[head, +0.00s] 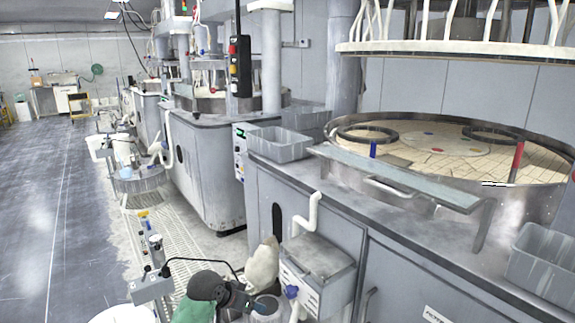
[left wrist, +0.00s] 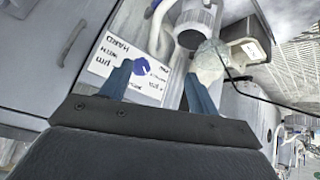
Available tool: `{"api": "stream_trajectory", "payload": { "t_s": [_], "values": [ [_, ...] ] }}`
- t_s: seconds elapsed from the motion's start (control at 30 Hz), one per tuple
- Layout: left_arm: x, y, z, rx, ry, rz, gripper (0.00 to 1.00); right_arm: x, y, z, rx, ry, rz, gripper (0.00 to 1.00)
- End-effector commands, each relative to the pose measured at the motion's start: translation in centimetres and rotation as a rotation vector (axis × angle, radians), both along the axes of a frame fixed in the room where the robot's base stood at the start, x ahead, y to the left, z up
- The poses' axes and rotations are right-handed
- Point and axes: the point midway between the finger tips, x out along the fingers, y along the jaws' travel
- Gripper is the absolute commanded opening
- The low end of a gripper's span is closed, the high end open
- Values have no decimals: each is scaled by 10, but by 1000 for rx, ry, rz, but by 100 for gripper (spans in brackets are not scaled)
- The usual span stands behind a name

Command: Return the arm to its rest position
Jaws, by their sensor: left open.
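My left gripper (head: 252,301) is low at the bottom of the head view, beside a grey box with white labels (head: 318,268) on the front of the near polishing machine. In the left wrist view its two dark blue fingers (left wrist: 156,73) are apart with nothing held between them. Beyond them is a white label with a blue knob (left wrist: 143,61); the knob also shows in the head view (head: 291,292). The fingers look clear of the knob, but the exact gap cannot be told. My right gripper is in neither view.
A whitish cloth-like bundle (head: 262,265) is close to my left gripper. The near machine's round platen (head: 440,158) carries dark rings, with a glass-like shelf (head: 395,178) along its edge. Grey bins (head: 279,145) stand on the counter. Open floor (head: 45,215) lies at left.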

Motion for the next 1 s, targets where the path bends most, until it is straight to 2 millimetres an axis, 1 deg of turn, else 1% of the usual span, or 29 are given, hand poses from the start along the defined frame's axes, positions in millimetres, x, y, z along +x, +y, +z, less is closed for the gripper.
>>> {"api": "stream_trajectory", "payload": {
  "t_s": [0.03,0.1,0.27,0.3,0.5,0.77,0.8,0.87,1.0],
  "values": [
    [-21,3,4,33,-5,28,61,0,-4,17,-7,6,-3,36],
    [-44,10,5,77,-11,69,61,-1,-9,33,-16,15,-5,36],
    [-98,23,5,148,-9,147,61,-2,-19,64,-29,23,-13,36],
    [-111,26,4,161,-5,163,61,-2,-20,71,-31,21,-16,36],
    [-175,36,0,203,24,225,61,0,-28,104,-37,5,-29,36],
    [-257,39,-13,204,108,259,61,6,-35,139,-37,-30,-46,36],
    [-270,38,-17,201,128,259,61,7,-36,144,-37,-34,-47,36],
    [-289,36,-23,195,160,259,61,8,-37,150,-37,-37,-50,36],
    [-335,33,-43,193,252,258,61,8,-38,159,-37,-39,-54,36]
  ]
}}
